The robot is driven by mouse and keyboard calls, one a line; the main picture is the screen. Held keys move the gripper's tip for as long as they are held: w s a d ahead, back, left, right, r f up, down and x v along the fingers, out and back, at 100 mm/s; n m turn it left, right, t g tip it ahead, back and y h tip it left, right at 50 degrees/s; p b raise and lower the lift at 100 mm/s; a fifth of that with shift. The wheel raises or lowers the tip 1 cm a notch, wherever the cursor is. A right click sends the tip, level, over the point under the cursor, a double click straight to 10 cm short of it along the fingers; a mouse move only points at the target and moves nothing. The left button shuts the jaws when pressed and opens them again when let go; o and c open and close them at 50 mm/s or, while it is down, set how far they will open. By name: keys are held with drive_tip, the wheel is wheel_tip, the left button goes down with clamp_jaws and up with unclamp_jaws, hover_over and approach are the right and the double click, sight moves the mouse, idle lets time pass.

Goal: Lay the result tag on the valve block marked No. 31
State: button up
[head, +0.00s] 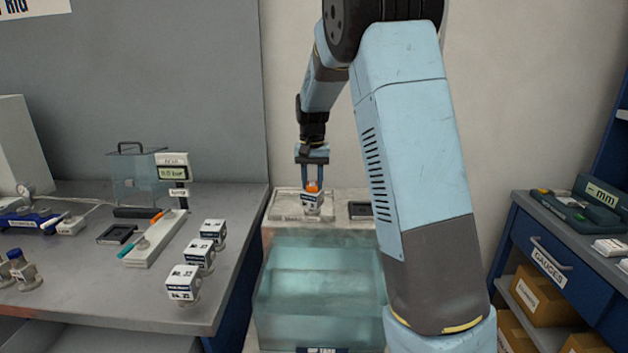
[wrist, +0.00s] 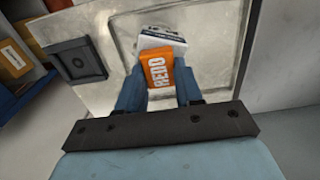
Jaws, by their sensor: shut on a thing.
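My gripper (head: 313,184) points down over the pale top of the glass tank, shut on an orange tag (wrist: 158,68) that reads REDO. The tag also shows in the head view (head: 312,188), just at the top of a white valve block (head: 312,201). The block's upper face (wrist: 162,42) shows beyond the tag in the wrist view. I cannot tell whether tag and block touch, and I cannot read this block's number. Several more white valve blocks (head: 183,282) stand in a row on the left bench; their numbers are too small to read surely.
A glass tank (head: 315,290) stands under the block. Its top has a shallow tray (head: 285,205) and a dark square pad (head: 360,210), also in the wrist view (wrist: 77,60). A gauge display (head: 172,172) is on the left bench; a blue drawer cabinet (head: 545,255) is at right.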

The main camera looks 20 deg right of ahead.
sight(312, 183)
drive_tip(key=o, duration=1)
wheel_tip(312, 183, up, 12)
drive_tip(key=s+d+r+t, duration=0.15)
drive_tip(key=s+r, duration=0.25)
drive_tip(key=s, duration=0.6)
drive_tip(key=s+f+n+t, duration=0.1)
drive_tip(key=s, duration=0.8)
drive_tip(key=s+f+n+t, duration=0.1)
drive_tip(key=s+f, duration=0.1)
drive_tip(key=s, duration=0.7)
drive_tip(key=s+a+f+n+t, duration=0.1)
drive_tip(key=s+t, duration=0.1)
drive_tip(key=s, duration=0.7)
drive_tip(key=shift+s+a+f+n, duration=0.1)
drive_tip(key=shift+s+f+n, duration=0.05)
drive_tip(key=shift+s+n, duration=0.15)
